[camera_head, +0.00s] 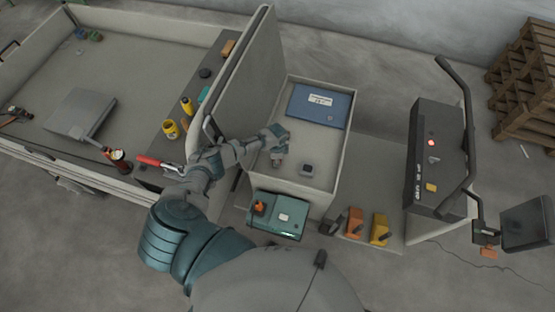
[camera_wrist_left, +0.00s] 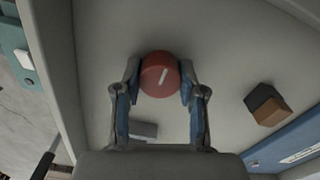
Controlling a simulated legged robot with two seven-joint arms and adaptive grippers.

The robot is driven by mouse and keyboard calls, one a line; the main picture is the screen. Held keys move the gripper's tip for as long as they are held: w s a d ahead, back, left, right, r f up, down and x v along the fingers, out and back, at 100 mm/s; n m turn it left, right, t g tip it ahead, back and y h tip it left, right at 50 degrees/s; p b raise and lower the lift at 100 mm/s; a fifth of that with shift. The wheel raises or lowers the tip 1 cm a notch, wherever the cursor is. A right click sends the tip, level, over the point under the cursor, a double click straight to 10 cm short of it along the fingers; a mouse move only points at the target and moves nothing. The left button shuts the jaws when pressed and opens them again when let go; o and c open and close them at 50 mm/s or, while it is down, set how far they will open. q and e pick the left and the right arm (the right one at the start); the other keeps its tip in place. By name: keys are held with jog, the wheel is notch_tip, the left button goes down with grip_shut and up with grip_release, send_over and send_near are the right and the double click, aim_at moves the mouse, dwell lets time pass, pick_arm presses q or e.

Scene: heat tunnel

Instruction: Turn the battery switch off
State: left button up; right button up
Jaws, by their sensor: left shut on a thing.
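The battery switch is a round red knob (camera_wrist_left: 160,74) with a white line on its face, seen in the left wrist view. The line is tilted a little from the picture's vertical. My left gripper (camera_wrist_left: 159,88) has one finger on each side of the knob and is shut on it. In the head view my left gripper (camera_head: 277,159) reaches down into a pale open-topped box (camera_head: 343,170). There the gripper covers the knob. My right gripper is not in view.
In the box lie a blue panel (camera_head: 318,104) with a white label and a small dark block (camera_head: 307,170). A teal unit (camera_head: 279,216) stands at the box's near side. A raised grey panel (camera_head: 245,85) is left of it. A dark console (camera_head: 434,158) stands at right.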

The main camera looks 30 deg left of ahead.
pick_arm(q)
jog(key=shift+r+n, duration=0.1)
jog(key=shift+n, duration=0.3)
jog(key=shift+d+n+p, duration=0.1)
jog(key=shift+n+p, duration=0.6)
jog(key=shift+n, duration=0.3)
jog(key=n+p, duration=0.1)
jog(key=n, duration=0.1)
jog(key=shift+w+n, duration=0.1)
jog(key=shift+n, duration=0.3)
jog(key=n+p, duration=0.2)
jog(key=n, duration=0.4)
jog(key=n+p, duration=0.1)
jog(key=n, duration=0.4)
jog(key=shift+w, duration=0.1)
jog(key=shift+r+n+p, duration=0.1)
jog(key=shift+n+p, duration=0.25)
jog(key=shift+n, duration=0.25)
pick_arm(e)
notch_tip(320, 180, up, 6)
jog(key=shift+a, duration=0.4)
pick_arm(q)
jog(key=shift+w, duration=0.1)
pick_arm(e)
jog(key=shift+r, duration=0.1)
